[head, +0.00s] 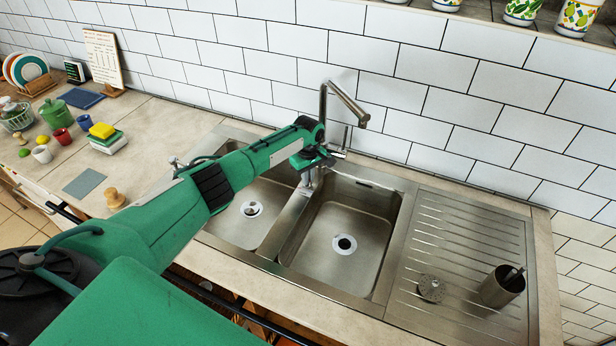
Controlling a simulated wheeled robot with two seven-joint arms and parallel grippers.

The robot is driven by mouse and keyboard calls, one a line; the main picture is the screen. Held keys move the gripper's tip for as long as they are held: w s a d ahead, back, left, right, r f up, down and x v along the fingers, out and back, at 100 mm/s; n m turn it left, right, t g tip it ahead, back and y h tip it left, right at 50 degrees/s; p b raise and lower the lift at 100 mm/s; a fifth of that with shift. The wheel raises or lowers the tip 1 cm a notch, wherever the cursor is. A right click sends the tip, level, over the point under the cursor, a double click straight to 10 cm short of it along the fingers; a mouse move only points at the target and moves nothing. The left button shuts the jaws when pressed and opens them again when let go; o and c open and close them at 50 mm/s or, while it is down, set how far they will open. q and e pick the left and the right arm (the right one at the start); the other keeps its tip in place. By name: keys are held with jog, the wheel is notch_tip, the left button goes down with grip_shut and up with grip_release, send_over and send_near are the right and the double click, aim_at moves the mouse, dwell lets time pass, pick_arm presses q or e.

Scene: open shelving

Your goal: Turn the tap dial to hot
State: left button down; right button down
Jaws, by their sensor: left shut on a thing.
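The metal tap (345,102) stands behind the double sink, its spout bent toward the right. Its slim upright lever (346,137) shows just right of the tap's base. My left arm reaches in from the left across the sink, and my left gripper (318,163) is at the tap's base. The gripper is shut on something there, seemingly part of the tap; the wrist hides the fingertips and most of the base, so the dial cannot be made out. My right gripper is not in view.
The steel sink (345,215) has two empty basins. A ribbed drainboard on the right holds a metal cup (502,286) and a round metal item (431,288). The tiled wall is close behind.

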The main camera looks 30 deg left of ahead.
pick_arm(q)
jog(key=m, duration=0.6)
jog(key=shift+m, duration=0.3)
jog(key=m, duration=0.6)
jog(key=shift+a, duration=0.15)
jog(key=m, duration=0.5)
jog(key=shift+m, duration=0.4)
jog(key=m+b, duration=0.1)
jog(key=m, duration=0.4)
jog(key=shift+m, duration=0.4)
jog(key=c, duration=1.5)
grip_release()
